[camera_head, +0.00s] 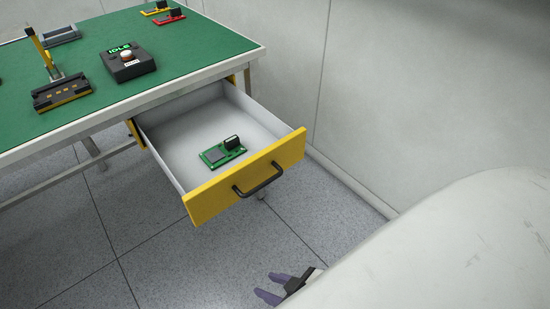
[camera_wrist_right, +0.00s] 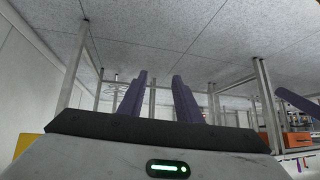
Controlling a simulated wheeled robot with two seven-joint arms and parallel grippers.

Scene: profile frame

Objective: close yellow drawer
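The yellow drawer (camera_head: 250,175) is pulled far out from under the green-topped table in the head view. Its yellow front has a black bar handle (camera_head: 259,180). A green circuit board (camera_head: 218,155) with a black part lies inside on the grey drawer floor. My right gripper (camera_head: 268,284) is low in the head view, in front of the drawer and apart from the handle. Its two purple fingers are spread with nothing between them, as the right wrist view (camera_wrist_right: 158,85) also shows. My left gripper is not in the head view; a purple piece at the right wrist view's edge may be its finger.
The green table (camera_head: 88,60) holds a black box with a button (camera_head: 128,64), a black-and-yellow fixture (camera_head: 62,92), a grey tray (camera_head: 59,36) and yellow and red boards (camera_head: 168,15). A pale wall (camera_head: 400,90) stands right of the drawer. The floor before the drawer is clear.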

